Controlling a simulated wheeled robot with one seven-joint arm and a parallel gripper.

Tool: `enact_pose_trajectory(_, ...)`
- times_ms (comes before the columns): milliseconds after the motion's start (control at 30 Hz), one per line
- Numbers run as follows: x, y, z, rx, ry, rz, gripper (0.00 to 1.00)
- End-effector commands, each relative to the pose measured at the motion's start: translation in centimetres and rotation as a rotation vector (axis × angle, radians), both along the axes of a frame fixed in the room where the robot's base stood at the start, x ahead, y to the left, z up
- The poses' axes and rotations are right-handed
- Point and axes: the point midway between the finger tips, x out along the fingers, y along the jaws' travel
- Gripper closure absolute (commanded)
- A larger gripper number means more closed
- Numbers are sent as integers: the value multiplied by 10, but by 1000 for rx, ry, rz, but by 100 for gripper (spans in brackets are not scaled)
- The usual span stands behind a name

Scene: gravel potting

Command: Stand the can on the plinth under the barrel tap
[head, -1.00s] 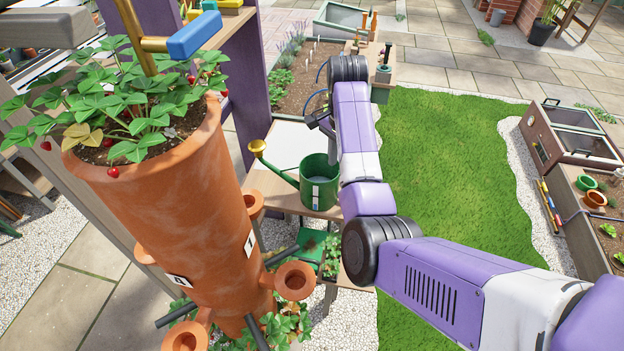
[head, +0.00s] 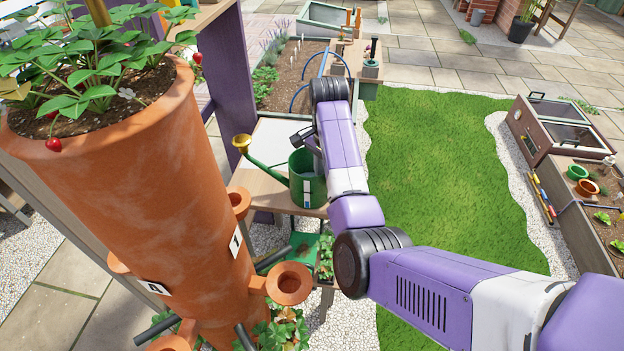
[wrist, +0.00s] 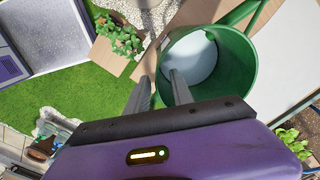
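The can is a green watering can (head: 309,188) with a brass rose on a long spout. It stands upright on a wooden bench (head: 265,189), spout to the left. In the wrist view I look down into the can (wrist: 234,60); its inside bottom looks pale. My gripper (wrist: 159,78) is over the can's near rim. Its two fingers are apart, one over the can's inside and one outside the wall, with a gap visible between them. In the head view my arm hides the gripper's fingers and part of the can. I cannot make out the barrel tap or plinth.
A tall terracotta strawberry planter (head: 135,180) with side cups fills the left, close to the bench. A purple post (head: 230,85) rises behind it. Open lawn (head: 440,190) lies to the right. Raised beds and a cold frame (head: 560,125) stand further right.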

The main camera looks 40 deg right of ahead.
Motion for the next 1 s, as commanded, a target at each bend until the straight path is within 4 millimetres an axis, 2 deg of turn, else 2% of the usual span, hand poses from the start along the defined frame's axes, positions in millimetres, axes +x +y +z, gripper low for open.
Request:
enact_pose_trajectory(333, -2, 2, -44, 1, 2, 0, 72)
enact_pose_trajectory(467, -2, 2, -52, 1, 1, 0, 72)
enact_pose_trajectory(667, -2, 2, -52, 0, 0, 0, 72)
enact_pose_trajectory(800, -2, 2, -52, 0, 0, 0, 97)
enact_pose_trajectory(833, -2, 2, -52, 0, 0, 0, 100)
enact_pose_trajectory(1000, -2, 2, -52, 0, 0, 0, 100)
